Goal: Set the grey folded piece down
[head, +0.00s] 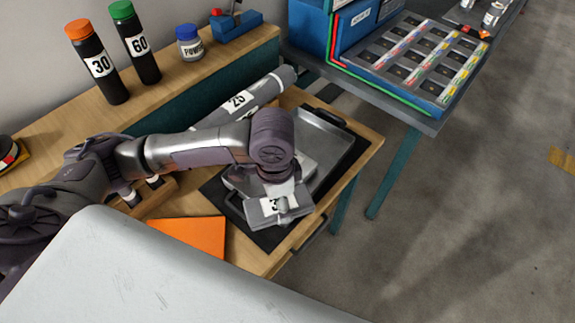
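A grey folded piece (262,213) with a white label starting with "3" is at the near end of a metal tray (327,133). My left gripper (282,204) points down at it, with one finger showing in front of the label. It appears shut on the piece; the other finger is hidden. The piece overlaps the tray's near end in the picture; I cannot tell whether it touches it. More grey material (304,168) shows in the tray behind the wrist, partly hidden. My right gripper is not in view.
A grey roll (238,101) labelled 25 lies behind my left arm. An orange sheet (190,236) lies on the wooden bench. Bottles labelled 30 (98,66) and 60 (138,43) and a powder jar (190,45) stand on the back shelf. Open floor lies right.

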